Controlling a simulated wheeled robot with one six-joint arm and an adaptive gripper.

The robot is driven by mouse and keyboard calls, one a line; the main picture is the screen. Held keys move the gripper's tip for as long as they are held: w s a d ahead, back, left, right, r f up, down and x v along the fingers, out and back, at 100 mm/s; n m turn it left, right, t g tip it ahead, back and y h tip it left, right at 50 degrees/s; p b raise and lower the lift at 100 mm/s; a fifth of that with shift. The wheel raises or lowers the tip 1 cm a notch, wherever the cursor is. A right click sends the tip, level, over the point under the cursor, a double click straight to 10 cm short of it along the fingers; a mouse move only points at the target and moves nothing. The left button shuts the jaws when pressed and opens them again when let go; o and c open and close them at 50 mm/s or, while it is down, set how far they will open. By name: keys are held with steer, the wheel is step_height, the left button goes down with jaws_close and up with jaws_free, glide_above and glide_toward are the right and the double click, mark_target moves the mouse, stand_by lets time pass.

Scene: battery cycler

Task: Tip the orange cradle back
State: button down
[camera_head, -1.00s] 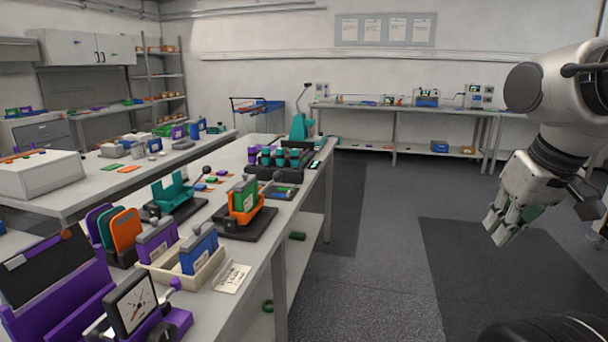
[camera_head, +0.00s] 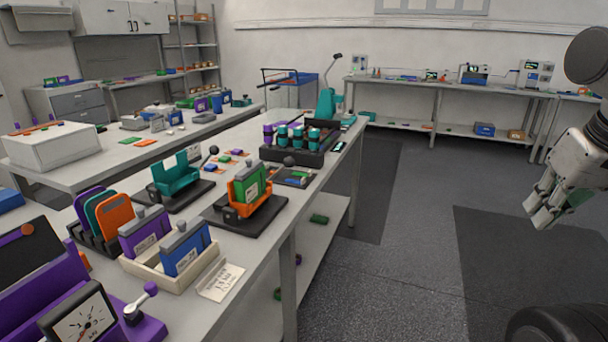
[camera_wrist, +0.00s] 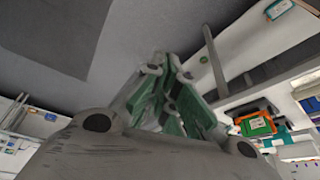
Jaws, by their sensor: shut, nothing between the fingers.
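The orange cradle (camera_head: 264,208) sits on a dark base plate (camera_head: 226,226) near the right edge of the bench. It holds a green and grey block (camera_head: 250,183) upright in it. A black ball knob (camera_head: 289,161) shows just behind it. In the wrist view the orange cradle (camera_wrist: 259,124) appears at the right. My gripper (camera_head: 537,219) is shut and empty at the right of the head view, over the floor and well apart from the bench. Its closed fingers also show in the wrist view (camera_wrist: 170,75).
A teal cradle (camera_head: 178,178) on a similar base stands to the left. A cream tray (camera_head: 170,280) with purple and blue blocks and a paper card (camera_head: 220,282) lie in front. A dark rack (camera_head: 300,153) of teal cylinders stands behind. The floor right of the bench is clear.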

steer(key=w+a+f+m+g+y, duration=0.1)
steer(key=w+a+f+m+y, duration=0.1)
steer(key=w+a+m+y, duration=0.4)
steer(key=w+a+f+m+g+y, duration=0.1)
steer(key=w+a+f+m, duration=0.2)
steer(key=a, duration=0.6)
steer(key=w+a+f+m+g+y, duration=0.1)
steer(key=w+a+f+m+y, duration=0.2)
steer(key=w+a, duration=0.4)
steer(key=w+a+f+m+t+y, duration=0.2)
steer(key=w+f+m+t, duration=0.1)
steer(key=w+m, duration=0.3)
steer(key=w+a+f+m+t+y, duration=0.1)
steer(key=w+a+f+m+t, duration=0.2)
steer(key=w+m, duration=0.3)
steer(key=w, duration=0.5)
steer(key=shift+w+a+f+y, duration=0.15)
steer(key=shift+a+y, duration=0.1)
steer(key=shift+y, duration=0.15)
steer(key=shift+a, duration=0.1)
steer(key=shift+r+x, duration=0.4)
steer(key=shift+x, duration=1.75)
steer(key=shift+r+x, duration=0.45)
steer(key=shift+x, duration=1.65)
steer(key=shift+r+x, duration=0.4)
steer(key=shift+x, duration=1.75)
